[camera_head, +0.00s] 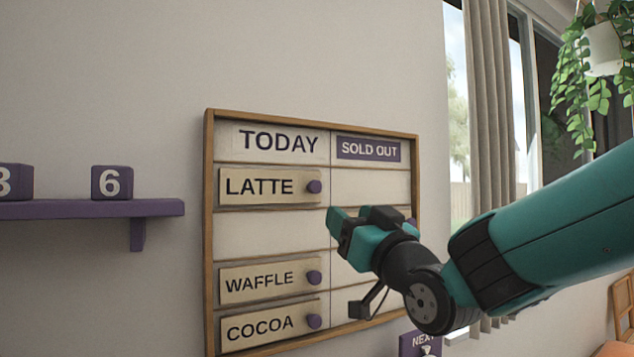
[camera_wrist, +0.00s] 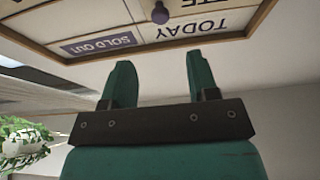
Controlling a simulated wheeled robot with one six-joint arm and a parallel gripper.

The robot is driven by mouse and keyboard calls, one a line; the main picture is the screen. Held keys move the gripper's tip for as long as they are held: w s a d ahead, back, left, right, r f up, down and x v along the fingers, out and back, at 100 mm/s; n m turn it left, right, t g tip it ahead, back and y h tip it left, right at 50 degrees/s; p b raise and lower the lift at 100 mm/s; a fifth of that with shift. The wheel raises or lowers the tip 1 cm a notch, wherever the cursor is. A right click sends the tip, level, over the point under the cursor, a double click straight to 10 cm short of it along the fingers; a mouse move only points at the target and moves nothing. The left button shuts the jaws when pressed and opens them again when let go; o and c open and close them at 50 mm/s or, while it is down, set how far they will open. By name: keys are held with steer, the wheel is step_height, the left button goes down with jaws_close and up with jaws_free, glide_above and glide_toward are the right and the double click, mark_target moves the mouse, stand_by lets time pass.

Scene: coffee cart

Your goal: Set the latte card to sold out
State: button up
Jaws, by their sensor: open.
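The latte card (camera_head: 255,187) is a tan plate with a purple knob (camera_head: 314,187) at its right end. It sits in the top row of the TODAY column on the wood-framed board (camera_head: 208,250). The SOLD OUT header (camera_head: 368,149) tops the right column, and the slot below it, beside the latte card, looks empty. My gripper (camera_head: 345,222) is open and empty, below and right of the latte knob, in front of the board. In the wrist view, the two fingers (camera_wrist: 160,80) stand apart, and the latte knob (camera_wrist: 160,13) shows upside down beyond them, not between them.
The waffle card (camera_head: 260,282) and cocoa card (camera_head: 262,327) sit lower in the TODAY column. A purple knob shows at the right edge behind my gripper; its card is mostly hidden. A plant (camera_head: 600,50) hangs upper right.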

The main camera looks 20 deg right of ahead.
mark_target(317, 189)
steer(key=p+x, duration=0.4)
steer(key=x, duration=0.6)
steer(key=shift+w+a+r, duration=0.1)
steer(key=shift+w+r, duration=0.1)
steer(key=shift+w, duration=0.15)
steer(key=shift+w+a+r+p, duration=0.15)
steer(key=shift+w+p, duration=0.15)
steer(key=shift+w, duration=0.35)
steer(key=shift+c, duration=0.4)
jaws_close()
